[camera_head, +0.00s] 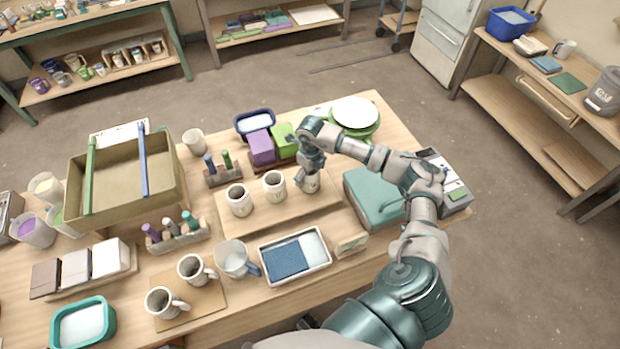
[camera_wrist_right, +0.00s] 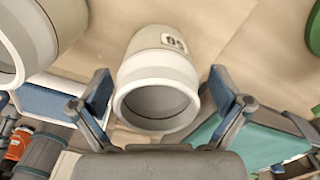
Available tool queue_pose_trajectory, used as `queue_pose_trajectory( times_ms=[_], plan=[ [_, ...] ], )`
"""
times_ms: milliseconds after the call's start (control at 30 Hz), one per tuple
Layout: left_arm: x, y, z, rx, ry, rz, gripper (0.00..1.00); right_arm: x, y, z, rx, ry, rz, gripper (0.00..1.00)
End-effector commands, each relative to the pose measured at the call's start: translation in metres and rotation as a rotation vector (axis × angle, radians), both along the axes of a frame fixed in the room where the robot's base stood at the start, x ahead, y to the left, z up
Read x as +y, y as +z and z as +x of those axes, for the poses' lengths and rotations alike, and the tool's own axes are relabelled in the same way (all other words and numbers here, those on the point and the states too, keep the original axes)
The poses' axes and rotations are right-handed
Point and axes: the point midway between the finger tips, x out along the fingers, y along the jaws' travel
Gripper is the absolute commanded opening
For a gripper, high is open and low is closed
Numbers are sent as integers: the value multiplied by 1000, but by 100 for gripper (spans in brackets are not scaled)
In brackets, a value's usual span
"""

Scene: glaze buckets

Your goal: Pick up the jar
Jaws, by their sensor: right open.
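The jar (camera_wrist_right: 157,62), pale with a grey band and a small dark-marked label, lies between the two fingers of my right gripper (camera_wrist_right: 160,84) in the wrist view, its open mouth towards the camera. Gaps show on both sides, so the fingers are apart from it. In the head view the jar (camera_head: 312,184) stands at the right end of a wooden board (camera_head: 290,215), partly hidden by my right gripper (camera_head: 306,173) above it. Two similar jars, one in the middle (camera_head: 274,190) and one at left (camera_head: 239,205), stand on the same board. My left gripper is not seen.
A teal box (camera_head: 374,199) lies right of the board. A purple block (camera_head: 261,148) and green block (camera_head: 284,141) stand behind it. A tray with a blue sponge (camera_head: 287,259) and a clear pitcher (camera_head: 233,260) are in front. A large tan bin (camera_head: 75,185) is at left.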

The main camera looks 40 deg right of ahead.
Motion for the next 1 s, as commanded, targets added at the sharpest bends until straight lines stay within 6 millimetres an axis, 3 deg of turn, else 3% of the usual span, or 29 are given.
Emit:
queue_pose_trajectory(
  times_ms=[200,500,800,1000],
  plan=[
    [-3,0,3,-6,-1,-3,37,1,0,0,-1,0,-1,98],
    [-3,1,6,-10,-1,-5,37,1,0,0,0,0,-1,25],
    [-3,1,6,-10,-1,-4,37,0,2,1,-2,0,0,25],
    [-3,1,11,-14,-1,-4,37,0,20,1,-5,0,0,25]
  ],
)
